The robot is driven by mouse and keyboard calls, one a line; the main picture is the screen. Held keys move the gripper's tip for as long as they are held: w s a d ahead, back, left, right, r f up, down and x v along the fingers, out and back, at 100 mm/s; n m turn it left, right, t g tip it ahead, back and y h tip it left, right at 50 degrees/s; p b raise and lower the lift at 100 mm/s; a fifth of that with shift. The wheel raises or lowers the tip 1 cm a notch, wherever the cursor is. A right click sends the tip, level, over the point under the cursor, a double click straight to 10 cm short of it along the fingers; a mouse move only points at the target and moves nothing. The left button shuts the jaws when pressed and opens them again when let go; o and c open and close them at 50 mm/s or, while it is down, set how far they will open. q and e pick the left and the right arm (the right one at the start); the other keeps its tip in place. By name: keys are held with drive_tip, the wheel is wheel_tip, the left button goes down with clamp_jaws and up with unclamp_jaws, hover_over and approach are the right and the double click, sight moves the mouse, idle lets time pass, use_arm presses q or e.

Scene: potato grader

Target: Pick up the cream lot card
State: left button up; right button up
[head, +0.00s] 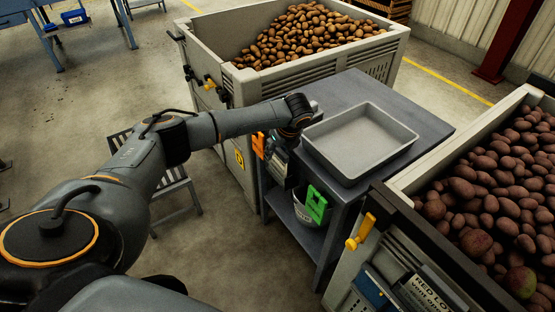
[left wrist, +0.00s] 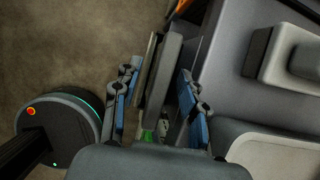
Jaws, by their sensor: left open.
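My left gripper (head: 284,150) is at the near left side of the grey table, in front of a rack on its side (head: 281,175). In the left wrist view my left gripper (left wrist: 158,108) is open, with its blue-padded fingers on either side of a thin upright slab (left wrist: 166,75) at the table's side. A pale, cream-looking edge (left wrist: 149,62) shows along the slab's left. It may be the cream lot card, but I see it only edge-on. I cannot tell whether the fingers touch anything. My right gripper is not in view.
A grey tray (head: 314,143) sits on the table (head: 425,128). An orange item (head: 258,146) and a green tag (head: 317,204) are on the near side, with a bucket (head: 300,213) below. Potato crates stand behind (head: 345,57) and at right (head: 403,184).

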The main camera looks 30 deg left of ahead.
use_arm(q)
clamp_jaws()
